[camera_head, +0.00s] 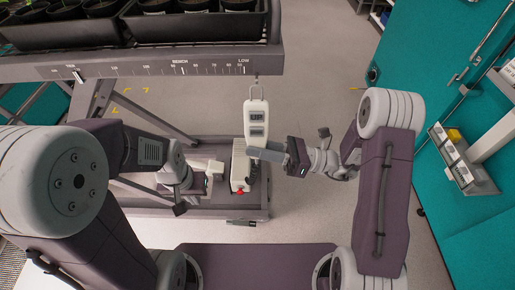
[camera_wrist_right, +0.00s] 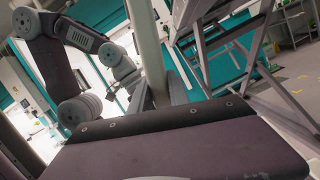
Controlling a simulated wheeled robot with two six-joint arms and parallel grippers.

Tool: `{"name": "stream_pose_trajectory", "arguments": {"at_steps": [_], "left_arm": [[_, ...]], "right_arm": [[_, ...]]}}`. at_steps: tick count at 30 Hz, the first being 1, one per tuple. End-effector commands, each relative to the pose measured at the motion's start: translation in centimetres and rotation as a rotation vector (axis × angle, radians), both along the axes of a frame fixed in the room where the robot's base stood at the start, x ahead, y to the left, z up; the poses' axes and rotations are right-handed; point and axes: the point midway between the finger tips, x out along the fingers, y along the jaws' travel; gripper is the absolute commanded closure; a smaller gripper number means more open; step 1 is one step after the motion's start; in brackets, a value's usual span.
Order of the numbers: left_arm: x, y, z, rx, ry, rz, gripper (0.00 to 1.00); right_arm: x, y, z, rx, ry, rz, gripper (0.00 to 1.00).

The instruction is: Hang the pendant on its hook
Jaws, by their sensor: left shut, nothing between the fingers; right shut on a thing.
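The pendant (camera_head: 257,113) is white with two grey display panels and a wire loop at its top. It is upright in the head view, just below the edge of the bench. The hook (camera_head: 256,77) is a small part under the bench's front rail, a little above the loop; loop and hook look apart. My right gripper (camera_head: 268,152) comes from the right and is shut on the pendant's lower end, hiding part of it. My left gripper (camera_head: 211,167) is shut and empty, low and left of the pendant.
The bench (camera_head: 160,69) has a marked scale along its front and black pots in trays on top. A white box (camera_head: 239,166) with a red button stands below the pendant. Teal cabinets (camera_head: 420,50) line the right. Floor between bench and cabinets is clear.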

Motion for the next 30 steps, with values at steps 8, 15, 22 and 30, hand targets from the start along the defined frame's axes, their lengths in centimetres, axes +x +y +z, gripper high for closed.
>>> {"name": "stream_pose_trajectory", "arguments": {"at_steps": [8, 15, 22, 30], "left_arm": [[0.0, 0.0, 0.2, 0.000, 0.000, 0.000, 1.00], [0.0, 0.0, 0.5, 0.000, 0.000, 0.000, 1.00], [0.0, 0.0, 0.7, 0.000, 0.000, 0.000, 1.00], [0.0, 0.0, 0.7, 0.000, 0.000, 0.000, 1.00]], "right_arm": [[0.5, 0.0, 0.1, 0.000, -0.002, 0.000, 1.00], [1.4, 0.0, 0.1, 0.000, -0.001, 0.000, 1.00], [2.1, -0.1, 0.1, 0.001, -0.001, -0.001, 1.00], [2.2, -0.1, 0.0, 0.001, -0.001, -0.001, 1.00]]}}
